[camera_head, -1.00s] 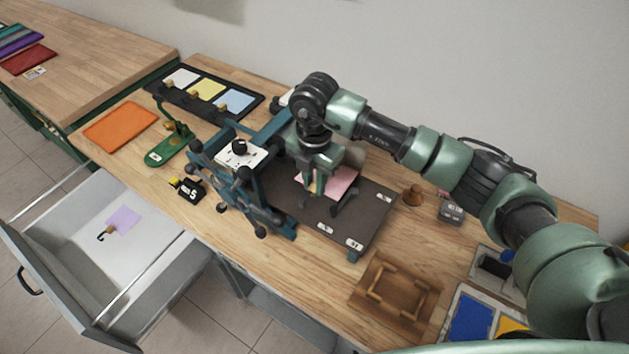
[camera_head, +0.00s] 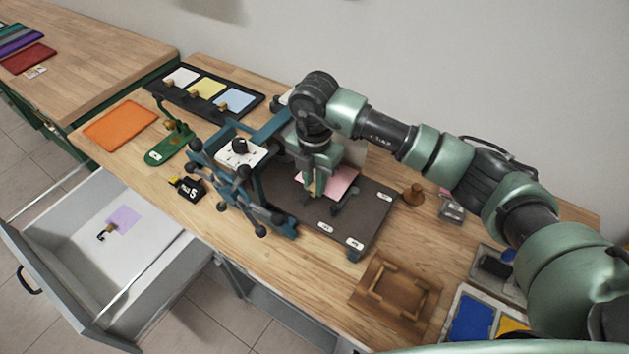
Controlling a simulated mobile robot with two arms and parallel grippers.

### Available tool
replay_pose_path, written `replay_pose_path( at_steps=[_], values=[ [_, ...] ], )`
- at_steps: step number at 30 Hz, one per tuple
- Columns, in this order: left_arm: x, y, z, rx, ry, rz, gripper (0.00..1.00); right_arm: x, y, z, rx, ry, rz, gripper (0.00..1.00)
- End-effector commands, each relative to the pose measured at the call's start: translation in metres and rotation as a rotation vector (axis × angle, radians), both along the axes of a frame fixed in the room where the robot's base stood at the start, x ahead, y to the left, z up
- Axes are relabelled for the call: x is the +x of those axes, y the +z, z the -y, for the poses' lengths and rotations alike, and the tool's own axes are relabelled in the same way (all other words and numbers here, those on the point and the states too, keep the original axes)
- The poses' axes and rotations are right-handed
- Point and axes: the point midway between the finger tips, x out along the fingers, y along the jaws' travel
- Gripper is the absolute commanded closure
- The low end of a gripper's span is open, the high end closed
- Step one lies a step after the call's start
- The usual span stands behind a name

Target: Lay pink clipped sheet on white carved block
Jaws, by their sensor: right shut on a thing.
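The pink sheet (camera_head: 343,180) lies at or just above the dark bed of the press (camera_head: 374,207). My right gripper (camera_head: 318,188) points down at the sheet's left side and is shut on it, apparently at its clip, which the fingers hide. I cannot tell whether the sheet touches what is under it. I cannot make out the white carved block for sure; it may be hidden under the sheet and gripper. My left gripper is not in view.
The blue press frame (camera_head: 265,190) with its spoked wheel stands close left of my gripper. A wooden frame (camera_head: 396,287) lies in front on the right, and a brown knob (camera_head: 413,194) stands right of the bed. An open drawer (camera_head: 130,250) holds a lilac sheet (camera_head: 124,218).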

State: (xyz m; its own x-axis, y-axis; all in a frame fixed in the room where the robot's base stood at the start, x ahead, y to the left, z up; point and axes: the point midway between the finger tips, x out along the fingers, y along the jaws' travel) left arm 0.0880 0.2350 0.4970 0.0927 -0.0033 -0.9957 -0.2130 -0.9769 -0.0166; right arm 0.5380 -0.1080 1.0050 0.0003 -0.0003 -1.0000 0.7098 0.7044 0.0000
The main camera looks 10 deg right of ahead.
Motion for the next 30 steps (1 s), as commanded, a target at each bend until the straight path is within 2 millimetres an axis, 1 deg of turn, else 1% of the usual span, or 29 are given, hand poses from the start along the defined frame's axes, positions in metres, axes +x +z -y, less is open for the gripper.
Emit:
replay_pose_path(
  at_steps=[27,28,30],
  values=[
    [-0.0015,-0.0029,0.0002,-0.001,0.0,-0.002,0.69,-0.0002,-0.0013,-0.0001,0.0,0.0,0.0,1.0],
    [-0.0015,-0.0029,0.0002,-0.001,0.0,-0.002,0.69,-0.0002,-0.0013,-0.0001,0.0,0.0,0.0,0.73],
    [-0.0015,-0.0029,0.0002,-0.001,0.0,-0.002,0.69,-0.0003,-0.0014,0.0,0.0,0.0,0.0,0.56]
  ],
)
